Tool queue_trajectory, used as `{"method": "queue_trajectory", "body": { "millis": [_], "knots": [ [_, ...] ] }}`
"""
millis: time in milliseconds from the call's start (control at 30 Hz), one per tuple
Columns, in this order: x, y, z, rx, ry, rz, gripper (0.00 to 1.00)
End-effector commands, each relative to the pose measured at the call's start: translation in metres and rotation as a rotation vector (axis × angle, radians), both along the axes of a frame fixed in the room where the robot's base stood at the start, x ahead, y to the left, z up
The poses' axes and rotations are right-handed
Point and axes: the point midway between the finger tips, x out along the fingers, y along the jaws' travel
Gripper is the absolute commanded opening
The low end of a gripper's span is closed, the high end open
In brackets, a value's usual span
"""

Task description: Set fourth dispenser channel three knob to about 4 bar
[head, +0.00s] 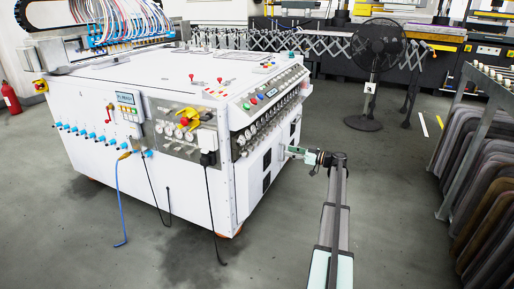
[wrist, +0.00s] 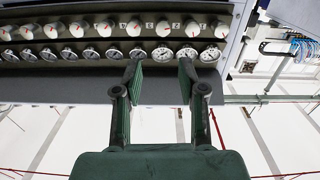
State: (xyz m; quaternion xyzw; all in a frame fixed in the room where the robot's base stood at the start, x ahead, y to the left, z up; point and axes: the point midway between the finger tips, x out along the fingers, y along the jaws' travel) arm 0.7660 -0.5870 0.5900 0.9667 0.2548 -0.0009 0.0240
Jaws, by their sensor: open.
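A row of white knobs (wrist: 135,27) with red marks runs along the panel (wrist: 20,66) in the wrist view. A row of round gauges (wrist: 112,54) lies below them in that picture. I cannot tell which knob is the fourth dispenser's channel three, and the dial readings are too small to read. My gripper (wrist: 160,74) is open and empty, its fingertips in front of the gauge row, overlapping the panel's edge. In the head view my gripper (head: 299,152) is beside the right face of the white machine (head: 180,90), level with the area below its gauge panel (head: 268,121).
A black fan (head: 379,50) stands behind on the right. A rack of dark mats (head: 490,165) is at the far right. A black cable (head: 212,200) and a blue hose (head: 120,205) hang from the machine's front.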

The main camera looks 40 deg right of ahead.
Motion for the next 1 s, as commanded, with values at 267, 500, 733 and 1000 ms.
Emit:
{"method": "queue_trajectory", "body": {
  "millis": [267,500,733,1000],
  "knots": [
    [0.003,0.006,0.003,-0.130,-0.094,0.009,0.41],
    [0.029,0.021,0.001,-0.131,-0.092,0.011,0.41],
    [0.069,0.044,0.000,-0.130,-0.091,0.012,0.41],
    [0.114,0.070,0.000,-0.130,-0.091,0.011,0.41]
  ]
}}
